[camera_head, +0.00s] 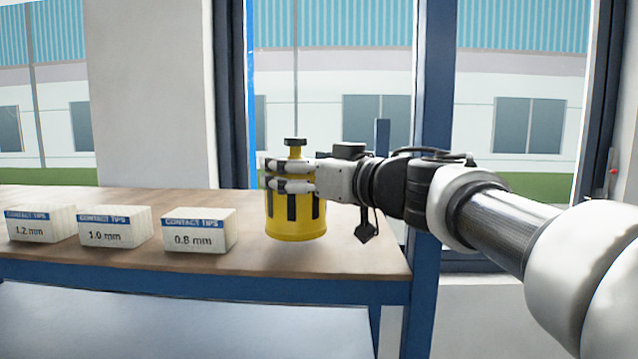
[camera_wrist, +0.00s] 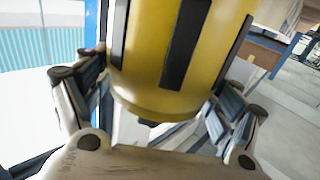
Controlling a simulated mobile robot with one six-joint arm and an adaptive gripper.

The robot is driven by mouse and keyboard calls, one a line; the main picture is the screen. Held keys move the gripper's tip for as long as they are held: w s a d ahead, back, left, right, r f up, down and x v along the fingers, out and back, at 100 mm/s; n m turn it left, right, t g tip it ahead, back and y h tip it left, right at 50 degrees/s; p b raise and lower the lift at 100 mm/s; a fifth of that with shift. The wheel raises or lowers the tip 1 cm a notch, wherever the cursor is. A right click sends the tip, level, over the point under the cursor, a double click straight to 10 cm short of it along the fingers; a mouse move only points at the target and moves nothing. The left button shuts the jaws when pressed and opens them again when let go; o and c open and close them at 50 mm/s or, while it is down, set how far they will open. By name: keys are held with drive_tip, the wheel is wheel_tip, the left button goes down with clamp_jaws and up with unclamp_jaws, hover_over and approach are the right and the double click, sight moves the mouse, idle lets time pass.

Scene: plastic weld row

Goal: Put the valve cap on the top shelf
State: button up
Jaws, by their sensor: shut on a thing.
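The valve cap (camera_head: 296,222) is a yellow cylinder with dark vertical slots, and a narrower neck with a dark knob shows at its top. My gripper (camera_head: 288,176) is shut on it from the right, with fingers around its upper part. The cap is upright and appears to be above the wooden surface of the bench; I cannot tell the exact gap. In the wrist view the yellow body (camera_wrist: 180,50) fills the top middle between my two fingers. The top shelf seems to be the wooden upper board (camera_head: 130,262) of a blue-framed unit.
Three white boxes labelled contact tips, 1.2 mm (camera_head: 40,224), 1.0 mm (camera_head: 114,228) and 0.8 mm (camera_head: 199,231), stand in a row on the board's left and middle. Its right part looks clear. A paler lower shelf (camera_head: 180,320) lies below. Blue window frames stand behind.

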drive_tip(key=shift+s+f, duration=0.1)
drive_tip(key=shift+f, duration=0.85)
drive_tip(key=shift+f, duration=0.2)
drive_tip(key=o, duration=1.2)
drive_tip(key=v, duration=0.7)
drive_tip(key=shift+s+d+b, duration=0.2)
drive_tip(key=shift+b, duration=0.25)
